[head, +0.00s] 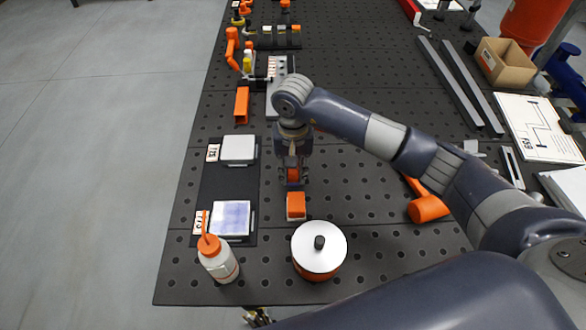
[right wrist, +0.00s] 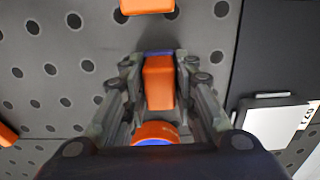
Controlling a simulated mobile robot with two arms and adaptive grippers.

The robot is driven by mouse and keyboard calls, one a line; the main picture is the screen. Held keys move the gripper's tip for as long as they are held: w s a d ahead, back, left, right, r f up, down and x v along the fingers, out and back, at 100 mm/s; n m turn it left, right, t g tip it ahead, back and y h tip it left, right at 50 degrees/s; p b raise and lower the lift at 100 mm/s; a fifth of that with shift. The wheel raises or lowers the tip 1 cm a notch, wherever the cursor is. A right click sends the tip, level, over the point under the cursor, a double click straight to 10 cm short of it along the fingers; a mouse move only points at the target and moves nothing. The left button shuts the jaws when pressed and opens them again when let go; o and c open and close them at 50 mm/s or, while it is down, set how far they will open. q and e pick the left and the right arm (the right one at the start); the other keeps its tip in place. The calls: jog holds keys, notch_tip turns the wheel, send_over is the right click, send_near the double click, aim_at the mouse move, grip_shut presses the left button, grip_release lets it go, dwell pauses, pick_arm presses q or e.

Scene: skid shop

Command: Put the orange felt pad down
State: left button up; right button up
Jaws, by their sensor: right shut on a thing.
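My right gripper (head: 293,180) points down over the dark perforated table and is shut on the orange felt pad (head: 293,174). In the right wrist view the pad (right wrist: 158,82) sits between the two fingers (right wrist: 158,70), with a blue-purple band at its far end. I cannot tell whether its lower end touches the table. A separate orange block (head: 296,205) lies just in front of the gripper, and it shows at the top of the right wrist view (right wrist: 147,5). My left gripper is not in view.
A blue-streaked plate (head: 231,218) and a plain pale plate (head: 238,149) lie on a black mat (head: 215,185) to the left. A white-lidded pot (head: 319,249) and a bottle (head: 218,260) stand at the front. An orange-headed tool (head: 428,208) lies right. Bare table (head: 345,185) lies between.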

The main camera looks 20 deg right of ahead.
jog(key=o, duration=0.9)
jog(key=shift+o, duration=0.2)
jog(key=shift+r, duration=0.1)
notch_tip(320, 180, up, 11)
jog(key=b, duration=0.3)
jog(key=shift+r+b, duration=0.3)
jog(key=shift+r, duration=0.2)
